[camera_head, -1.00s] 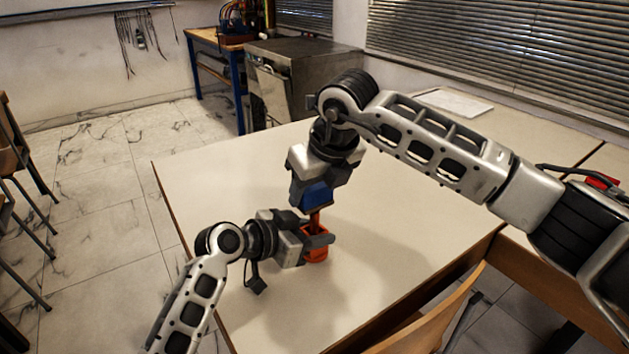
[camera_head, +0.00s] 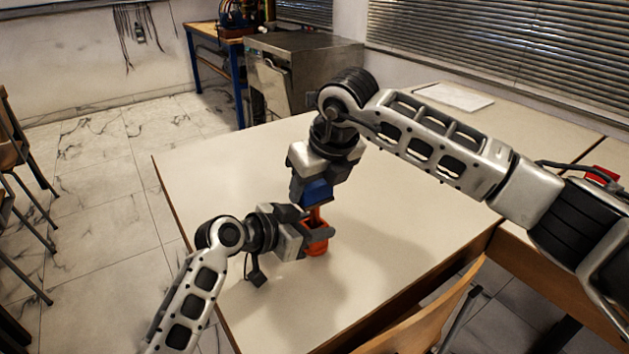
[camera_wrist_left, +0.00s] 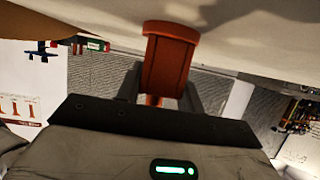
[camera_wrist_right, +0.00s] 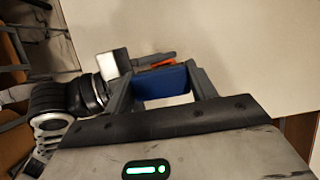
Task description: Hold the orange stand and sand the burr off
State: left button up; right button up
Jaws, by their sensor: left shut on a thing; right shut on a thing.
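The orange stand (camera_head: 319,247) stands on the pale table, with a narrower orange part rising above my left gripper. My left gripper (camera_head: 317,231) is shut around the stand from the left; the left wrist view shows the orange body (camera_wrist_left: 167,62) between the fingers. My right gripper (camera_head: 311,197) points down just above and is shut on a blue block (camera_head: 317,192), also seen in the right wrist view (camera_wrist_right: 160,86). The block is at the top of the orange part; I cannot tell whether they touch. The burr cannot be made out.
The table top (camera_head: 400,210) is otherwise clear around the stand. A wooden chair back (camera_head: 425,325) is at the near edge. A white sheet (camera_head: 455,97) lies on the far table, and a metal cabinet (camera_head: 305,75) stands behind.

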jog(key=shift+d+f, duration=0.1)
jog(key=shift+w+d, duration=0.45)
jog(key=shift+d, duration=0.15)
jog(key=shift+a, duration=0.1)
